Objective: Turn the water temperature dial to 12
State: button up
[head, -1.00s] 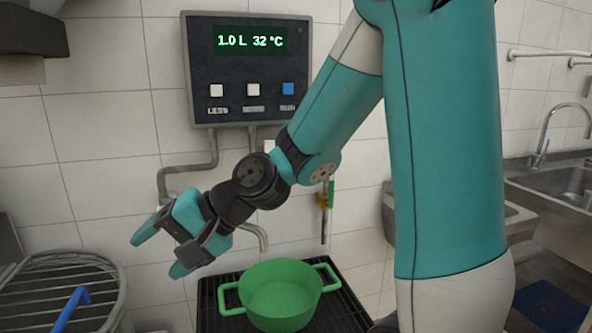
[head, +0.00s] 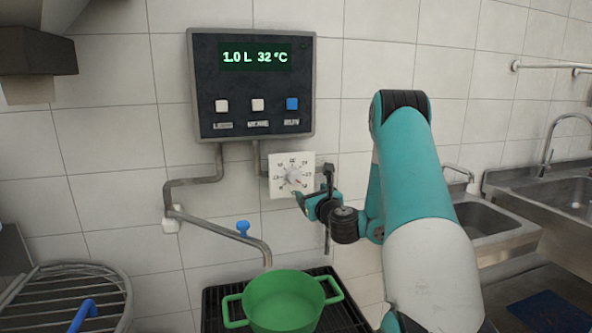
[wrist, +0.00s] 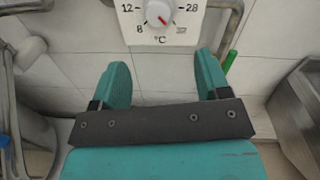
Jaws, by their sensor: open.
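The water temperature dial (head: 293,177) is a white square plate with a round knob, on the wall below the display panel. In the wrist view, the dial (wrist: 158,12) is partly cut off at the top edge; 8, 12 and 28 are legible. Its red pointer aims to the lower right, near a blurred mark past 28. My gripper (head: 315,202) is just below and right of the dial in the head view. In the wrist view its two teal fingers (wrist: 163,75) are apart and empty, below the dial. The knob is not between them.
The dark panel (head: 253,85) reads 1.0 L and 32 °C above three buttons. A spout with a blue tap (head: 243,227) reaches over a green pot (head: 284,302) on a black grate. A round rack (head: 60,300) is at left; sinks (head: 485,220) are at right.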

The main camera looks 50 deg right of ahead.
aim_at(296, 179)
jog(key=shift+p+x, duration=6.55)
jog(key=shift+p, duration=1.85)
jog(key=shift+a, duration=0.1)
jog(key=c, duration=0.9)
